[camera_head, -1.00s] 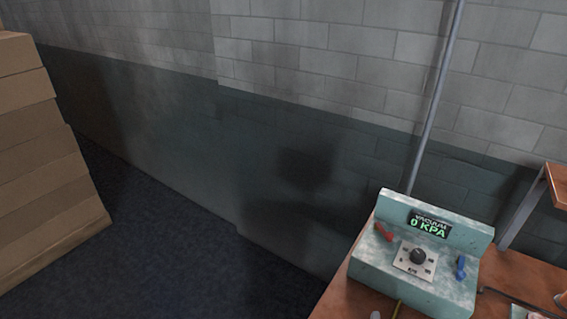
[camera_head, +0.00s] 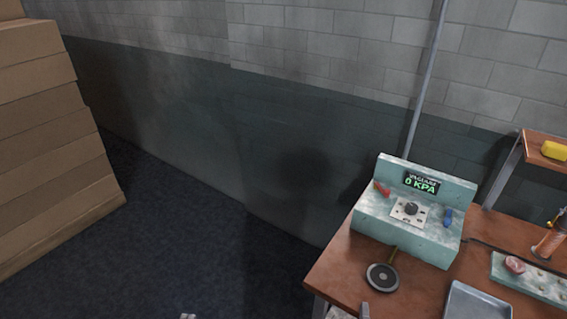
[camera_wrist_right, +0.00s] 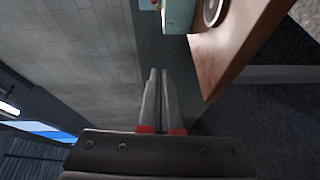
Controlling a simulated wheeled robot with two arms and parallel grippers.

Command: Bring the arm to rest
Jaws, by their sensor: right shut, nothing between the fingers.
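My right gripper (camera_head: 187,316) shows only as small pale fingertips at the bottom edge in the head view, over the dark floor left of the bench. In the right wrist view my right gripper (camera_wrist_right: 157,75) is shut and empty, its two fingers side by side. It is clear of the bench, whose edge lies to the right of the fingers. My left gripper is not in view.
A wooden bench (camera_head: 335,268) holds a pale green vacuum box (camera_head: 405,232) reading 0 KPA. A round dark disc (camera_head: 382,277) and a grey tray (camera_head: 472,303) lie in front. Stacked brown boxes (camera_head: 50,150) stand left. The floor (camera_head: 190,235) between is clear.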

